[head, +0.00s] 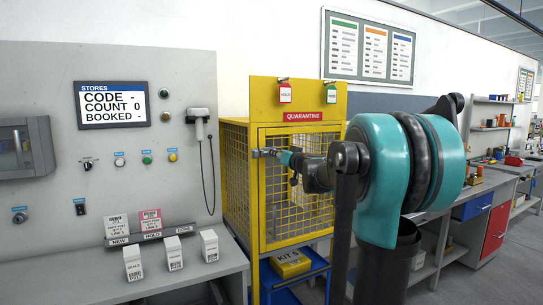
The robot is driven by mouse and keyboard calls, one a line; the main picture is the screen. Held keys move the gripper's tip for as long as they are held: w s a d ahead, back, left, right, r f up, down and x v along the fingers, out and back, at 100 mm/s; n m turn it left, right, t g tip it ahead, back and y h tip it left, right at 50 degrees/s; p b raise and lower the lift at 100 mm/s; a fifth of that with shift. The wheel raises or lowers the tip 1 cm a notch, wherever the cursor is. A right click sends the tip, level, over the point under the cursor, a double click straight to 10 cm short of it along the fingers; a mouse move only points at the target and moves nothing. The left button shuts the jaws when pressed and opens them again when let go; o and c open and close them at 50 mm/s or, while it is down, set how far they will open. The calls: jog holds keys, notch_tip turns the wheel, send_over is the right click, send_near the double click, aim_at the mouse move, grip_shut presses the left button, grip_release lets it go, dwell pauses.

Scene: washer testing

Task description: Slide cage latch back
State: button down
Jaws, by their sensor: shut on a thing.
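The yellow quarantine cage (243,190) stands in the middle of the head view, with mesh sides and a red QUARANTINE sign above its mesh door. A small metallic latch (262,153) is at the upper left of the door, by the frame post. My gripper (278,155) is at the latch and shut on it, reaching in from the right. My teal and black arm hides the right part of the door. The latch's exact position in its keeper is too small to tell.
A grey stores panel (180,80) and its ledge (150,276) with small labelled boxes stand left of the cage. A blue trolley (312,266) carrying a yellow KIT 5 box (290,263) is below the cage. Workbenches with a red cabinet (494,232) line the right.

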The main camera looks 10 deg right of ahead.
jog(key=shift+d, duration=0.15)
jog(key=c, duration=1.3)
grip_release()
jog(key=shift+d, duration=0.1)
jog(key=shift+c, duration=0.2)
jog(key=v, duration=1.2)
